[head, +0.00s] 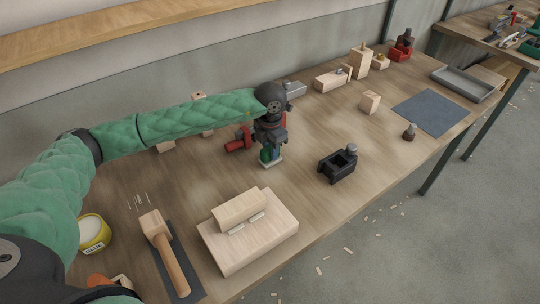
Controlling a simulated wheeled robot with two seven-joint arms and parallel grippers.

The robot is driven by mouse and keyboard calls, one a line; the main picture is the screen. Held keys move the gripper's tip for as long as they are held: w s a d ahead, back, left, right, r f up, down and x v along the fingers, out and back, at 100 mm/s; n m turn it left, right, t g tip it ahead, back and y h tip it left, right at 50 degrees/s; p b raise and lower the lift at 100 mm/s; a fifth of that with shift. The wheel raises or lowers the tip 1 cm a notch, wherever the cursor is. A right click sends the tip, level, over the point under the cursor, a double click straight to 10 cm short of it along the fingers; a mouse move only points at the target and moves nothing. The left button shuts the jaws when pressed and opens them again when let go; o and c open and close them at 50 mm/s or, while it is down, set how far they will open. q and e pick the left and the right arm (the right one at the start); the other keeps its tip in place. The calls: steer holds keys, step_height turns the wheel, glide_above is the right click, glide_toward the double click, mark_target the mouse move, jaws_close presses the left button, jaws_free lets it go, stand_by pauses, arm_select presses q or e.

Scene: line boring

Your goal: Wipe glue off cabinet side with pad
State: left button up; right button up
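A pale wooden panel (265,245), seemingly the cabinet side, lies flat on the bench with a wooden block (240,209) on it. Small whitish strips, possibly glue (257,217), show along the block's near edge. My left gripper (271,150) points down over the middle of the bench, behind the panel. A small green and white piece, seemingly the pad (272,162), is directly below its fingers, at or near the bench top. The fingers partly hide it, and their grip on it is unclear. My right gripper is not in view.
A yellow glue pot (94,233) and a mallet (167,250) on a dark strip are at the left. A red clamp (239,140) is beside my gripper. A black vise-like fixture (337,166) stands right. A grey mat (430,112) and tray (463,84) are farther right.

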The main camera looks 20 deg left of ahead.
arm_select(q)
jaws_close()
steer(key=shift+r, duration=2)
